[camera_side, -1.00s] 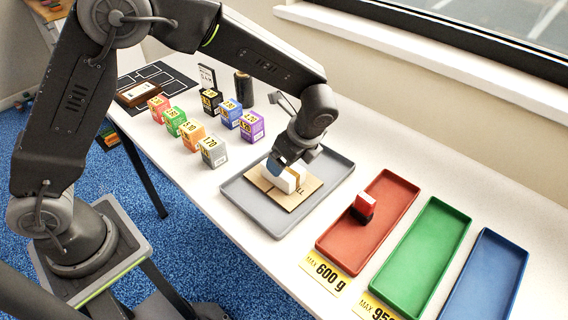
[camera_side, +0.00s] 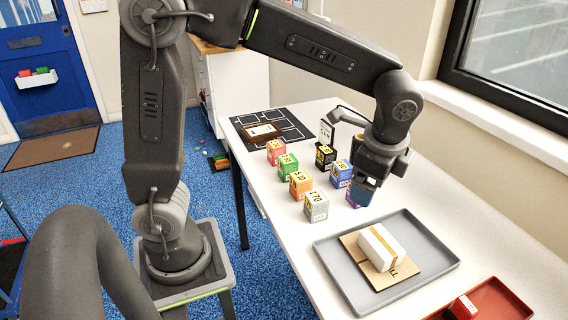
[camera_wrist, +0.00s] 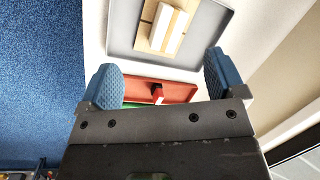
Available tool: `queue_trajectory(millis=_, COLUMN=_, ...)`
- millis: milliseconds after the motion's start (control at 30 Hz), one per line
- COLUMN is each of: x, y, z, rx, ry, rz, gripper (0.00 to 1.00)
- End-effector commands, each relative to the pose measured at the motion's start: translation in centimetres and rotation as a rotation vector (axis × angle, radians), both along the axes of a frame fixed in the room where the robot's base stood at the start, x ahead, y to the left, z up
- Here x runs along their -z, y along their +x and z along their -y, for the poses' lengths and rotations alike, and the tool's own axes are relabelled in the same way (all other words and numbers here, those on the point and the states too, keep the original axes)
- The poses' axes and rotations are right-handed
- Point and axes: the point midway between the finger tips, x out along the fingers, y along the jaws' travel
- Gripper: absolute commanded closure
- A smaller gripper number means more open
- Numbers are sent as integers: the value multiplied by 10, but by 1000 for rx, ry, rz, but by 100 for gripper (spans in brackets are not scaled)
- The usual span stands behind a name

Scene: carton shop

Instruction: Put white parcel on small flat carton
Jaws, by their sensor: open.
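The white parcel (camera_side: 380,247), a white box with a tan tape band, lies on the small flat carton (camera_side: 409,267), a brown cardboard sheet in the grey tray (camera_side: 333,271). In the wrist view the parcel (camera_wrist: 169,32) also rests on the flat carton (camera_wrist: 146,35), inside the grey tray (camera_wrist: 122,22). My gripper (camera_side: 360,192) is in the air behind the tray, apart from the parcel. In the wrist view its blue fingers (camera_wrist: 160,83) are wide apart with nothing between them.
Several coloured numbered cubes, including a grey one (camera_side: 316,206) and an orange one (camera_side: 300,184), stand behind the tray near my gripper. A red tray (camera_side: 505,300) holding a red block (camera_side: 463,307) is at the lower right. A black marked mat (camera_side: 290,122) lies at the far end.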

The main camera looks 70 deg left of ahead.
Motion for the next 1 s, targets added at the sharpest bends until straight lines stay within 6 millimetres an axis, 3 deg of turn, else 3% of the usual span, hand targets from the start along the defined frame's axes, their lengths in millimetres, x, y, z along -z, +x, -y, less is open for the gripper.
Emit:
queue_trajectory(millis=33, x=-14, y=-16, z=-11, rx=-87, ry=-42, rz=50, gripper=11)
queue_trajectory(millis=200, x=-38, y=-67, z=-37, rx=-393, ry=-190, rz=198, gripper=11)
queue_trajectory(millis=400, x=-43, y=-122, z=-54, rx=-722, ry=-364, rz=350, gripper=11)
queue_trajectory(millis=500, x=-40, y=-140, z=-58, rx=-841, ry=-432, rz=402, gripper=11)
queue_trajectory(millis=700, x=-35, y=-155, z=-60, rx=-955, ry=-501, rz=449, gripper=11)
queue_trajectory(millis=1000, x=-34, y=-156, z=-60, rx=-963, ry=-505, rz=450, gripper=11)
